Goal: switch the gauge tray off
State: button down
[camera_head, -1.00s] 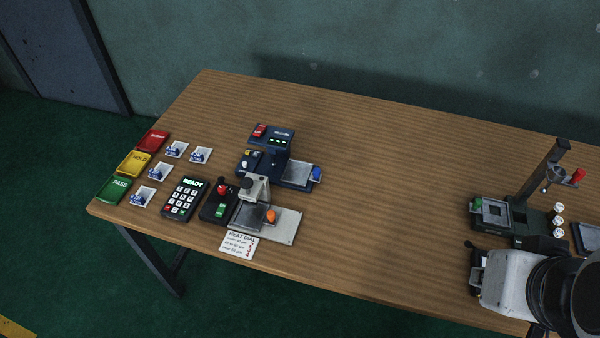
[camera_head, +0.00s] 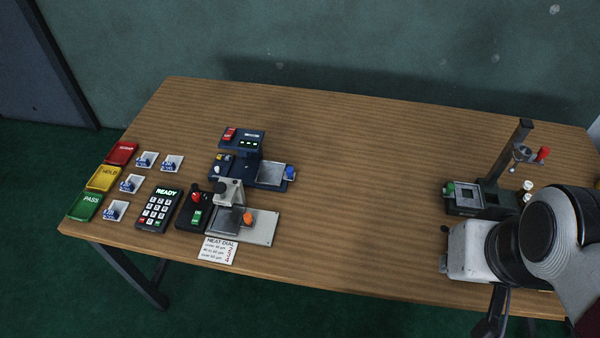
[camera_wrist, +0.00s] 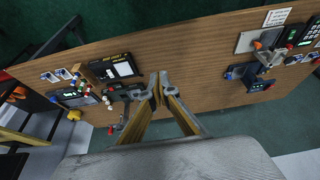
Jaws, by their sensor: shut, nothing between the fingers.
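The navy instrument (camera_head: 240,152), apparently the gauge, stands left of the table's middle in the head view. It has a red switch (camera_head: 229,134) and a small panel lit green (camera_head: 249,143). A square grey tray (camera_head: 270,173) with a blue knob (camera_head: 290,173) sits at its right side. The switch position is too small to tell. In the wrist view the navy instrument (camera_wrist: 252,76) is at upper right, well apart from my gripper. My gripper (camera_wrist: 158,86) is shut and empty above the table. In the head view my arm is at lower right and the fingertips are not clear.
A grey press with an orange knob (camera_head: 248,218), a keypad reading READY (camera_head: 157,208) and a heat dial card (camera_head: 217,250) are near the front edge. Red, yellow and green bins (camera_head: 85,206) stand at left. A post stand (camera_head: 515,155) is at right. The middle table is clear.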

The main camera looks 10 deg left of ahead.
jog(key=w+a+f+m+g+y, duration=0.4)
jog(key=w+a+f+m+y, duration=0.3)
jog(key=w+a+f+m, duration=0.75)
jog(key=w+a+f+m+t, duration=0.1)
jog(key=w+m, duration=0.3)
jog(key=w, duration=0.4)
jog(key=w+a+f+m+t, duration=0.2)
jog(key=w+a+f+m, duration=0.1)
jog(key=w, duration=0.4)
jog(key=shift+w+a+f+m+t+y, duration=0.35)
jog(key=shift+f+m, duration=0.25)
jog(key=shift+m, duration=0.35)
jog(key=shift+f, duration=0.1)
